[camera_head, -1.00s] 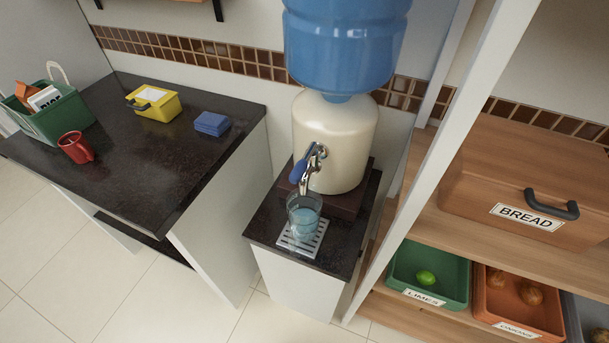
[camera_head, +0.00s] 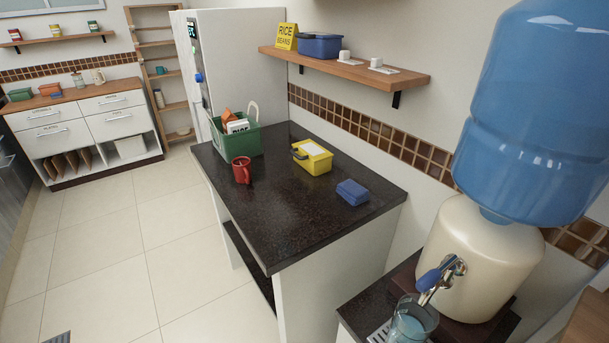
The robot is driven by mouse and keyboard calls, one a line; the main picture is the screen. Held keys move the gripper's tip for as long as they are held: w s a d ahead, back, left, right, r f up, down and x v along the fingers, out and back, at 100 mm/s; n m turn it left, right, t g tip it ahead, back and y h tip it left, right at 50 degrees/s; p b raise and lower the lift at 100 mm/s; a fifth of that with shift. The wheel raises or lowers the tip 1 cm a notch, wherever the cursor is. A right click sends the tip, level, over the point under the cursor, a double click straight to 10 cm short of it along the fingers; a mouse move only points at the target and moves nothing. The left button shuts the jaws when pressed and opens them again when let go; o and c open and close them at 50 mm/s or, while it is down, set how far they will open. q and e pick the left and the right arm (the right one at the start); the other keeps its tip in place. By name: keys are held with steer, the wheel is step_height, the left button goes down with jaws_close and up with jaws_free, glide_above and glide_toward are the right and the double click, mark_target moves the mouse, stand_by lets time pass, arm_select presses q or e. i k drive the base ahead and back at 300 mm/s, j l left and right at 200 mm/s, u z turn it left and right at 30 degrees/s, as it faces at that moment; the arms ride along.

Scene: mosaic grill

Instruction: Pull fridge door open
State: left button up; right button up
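The white fridge (camera_head: 238,62) stands at the back, beyond the dark counter. Its side panel faces me and its front, facing left, shows only as a narrow strip (camera_head: 194,70) at a steep angle. Small dark, blue and green items are on that front. The door looks shut, though the angle makes this hard to judge. I cannot make out the handle clearly. Neither of my grippers is in view.
A dark counter (camera_head: 300,215) with a green crate (camera_head: 240,140), red mug (camera_head: 241,170), yellow box (camera_head: 312,157) and blue block (camera_head: 352,192) stands between me and the fridge. A water dispenser (camera_head: 480,250) is close at right. The tiled floor (camera_head: 130,235) at left is clear.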

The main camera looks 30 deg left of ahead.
mark_target(179, 27)
steer(key=u, duration=1.8)
steer(key=i+j+z, duration=0.35)
steer(key=i+j, duration=0.15)
steer(key=i, duration=0.4)
steer(key=i+j+z, duration=0.35)
steer(key=i+j, duration=0.4)
steer(key=i+j+z, duration=0.35)
steer(key=i+j, duration=0.4)
steer(key=j, duration=0.2)
